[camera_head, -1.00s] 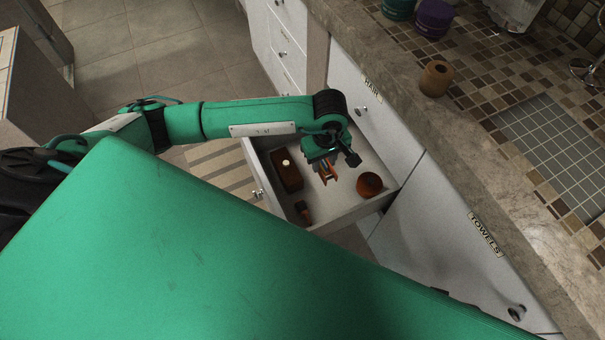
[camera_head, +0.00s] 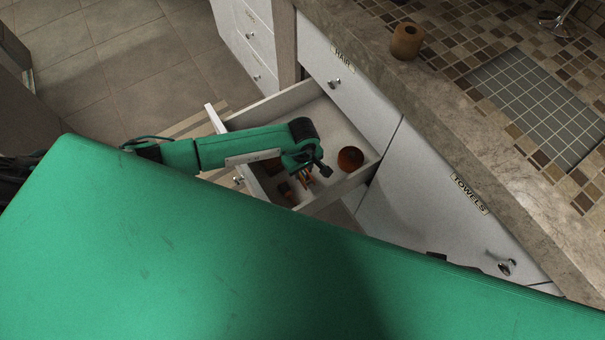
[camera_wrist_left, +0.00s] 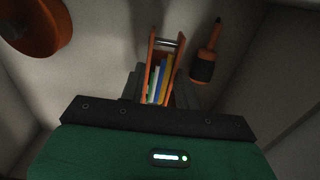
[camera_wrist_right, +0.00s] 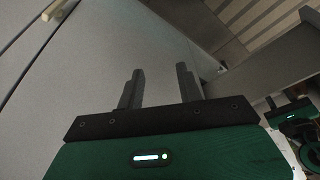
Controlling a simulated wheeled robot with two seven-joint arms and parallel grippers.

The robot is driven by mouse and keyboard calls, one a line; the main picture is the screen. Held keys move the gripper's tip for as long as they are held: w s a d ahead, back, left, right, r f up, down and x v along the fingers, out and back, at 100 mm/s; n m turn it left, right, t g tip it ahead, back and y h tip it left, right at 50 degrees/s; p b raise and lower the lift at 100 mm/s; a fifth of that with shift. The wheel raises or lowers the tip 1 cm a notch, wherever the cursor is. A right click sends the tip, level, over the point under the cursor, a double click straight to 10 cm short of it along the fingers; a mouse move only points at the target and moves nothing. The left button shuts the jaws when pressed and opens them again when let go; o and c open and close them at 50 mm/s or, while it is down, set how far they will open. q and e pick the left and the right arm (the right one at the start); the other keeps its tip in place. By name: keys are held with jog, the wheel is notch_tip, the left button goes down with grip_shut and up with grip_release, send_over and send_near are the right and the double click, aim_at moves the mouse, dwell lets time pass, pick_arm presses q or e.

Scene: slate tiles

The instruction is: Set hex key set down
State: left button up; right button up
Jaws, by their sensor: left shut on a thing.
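The hex key set (camera_wrist_left: 162,72) is an orange folding holder with several coloured keys, seen in the left wrist view. My left gripper (camera_wrist_left: 157,88) is shut on it, with a finger on either side. In the head view my left gripper (camera_head: 312,176) is inside the open drawer (camera_head: 334,194), partly hidden by its own wrist. I cannot tell whether the hex key set touches the drawer floor. My right gripper (camera_wrist_right: 158,84) is open and empty in its wrist view, in front of a pale grey panel; it is not recognisable in the head view.
The drawer also holds a round orange-brown thing (camera_head: 350,158), a dark brown box (camera_head: 262,160) partly hidden by my arm, and a small orange-and-black tool (camera_wrist_left: 205,58) beside the hex key set. A brown cylinder (camera_head: 407,40) stands on the counter (camera_head: 420,95).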

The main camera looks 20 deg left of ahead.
aim_at(303, 173)
pick_arm(q)
notch_tip(303, 173, down, 3)
jog(key=shift+r, duration=0.15)
jog(key=shift+f, duration=0.3)
jog(key=o, duration=1.1)
jog(key=shift+c, duration=0.2)
pick_arm(e)
jog(key=shift+v, duration=0.8)
jog(key=shift+w+r, duration=0.15)
pick_arm(q)
jog(key=shift+r, duration=0.4)
notch_tip(303, 173, up, 11)
jog(key=shift+f+p, duration=0.15)
jog(key=shift+p, duration=0.3)
jog(key=shift+r, duration=0.4)
pick_arm(e)
jog(key=x, duration=0.3)
jog(key=shift+f, duration=0.25)
